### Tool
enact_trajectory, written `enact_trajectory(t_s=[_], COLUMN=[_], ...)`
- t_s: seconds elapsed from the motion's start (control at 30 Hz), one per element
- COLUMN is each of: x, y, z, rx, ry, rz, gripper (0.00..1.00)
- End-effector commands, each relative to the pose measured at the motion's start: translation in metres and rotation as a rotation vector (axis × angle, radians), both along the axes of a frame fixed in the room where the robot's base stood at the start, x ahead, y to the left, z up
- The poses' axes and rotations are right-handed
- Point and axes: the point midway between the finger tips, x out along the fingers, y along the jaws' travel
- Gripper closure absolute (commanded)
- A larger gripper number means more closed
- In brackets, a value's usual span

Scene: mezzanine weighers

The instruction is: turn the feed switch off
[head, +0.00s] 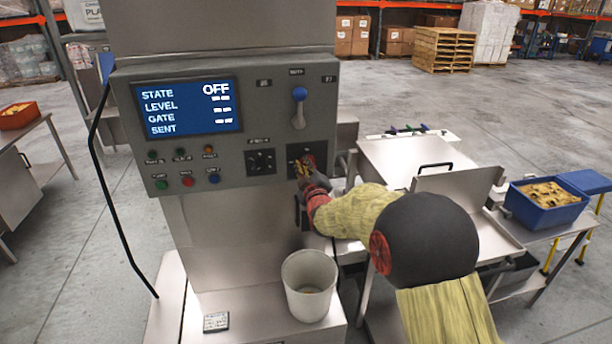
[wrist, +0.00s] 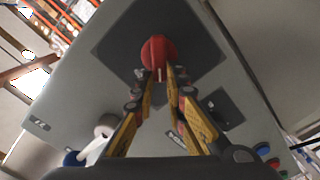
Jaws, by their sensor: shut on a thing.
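The grey control panel (head: 225,100) stands ahead of me, and its blue screen (head: 188,106) reads STATE OFF, with dashes beside LEVEL, GATE and SENT. At the panel's lower right, a red rotary knob sits on a dark square plate; in the wrist view the red knob (wrist: 157,53) and its dark plate (wrist: 115,50) show clearly. My gripper (head: 303,170) reaches the panel there and hides most of the knob in the head view. In the wrist view my gripper (wrist: 160,78) has its yellow fingers closed on the red knob from both sides. The knob's label cannot be read.
A lever with a blue ball top (head: 299,95) is above my gripper. A second dark knob plate (head: 260,162) lies to its left, with several coloured buttons further left. A white bucket (head: 309,284) stands below. A blue bin (head: 547,203) is at the right.

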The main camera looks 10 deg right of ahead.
Motion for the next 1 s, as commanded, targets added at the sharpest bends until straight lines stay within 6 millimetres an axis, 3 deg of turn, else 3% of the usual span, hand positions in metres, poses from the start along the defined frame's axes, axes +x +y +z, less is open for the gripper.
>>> enact_trajectory(t_s=[0.6,1.0], x=[0.0,0.0], y=[0.007,0.007], z=[-0.014,-0.017], rx=[-0.536,-0.696], ry=[-0.002,0.0], rz=[0.001,0.002], gripper=[1.0,1.0])
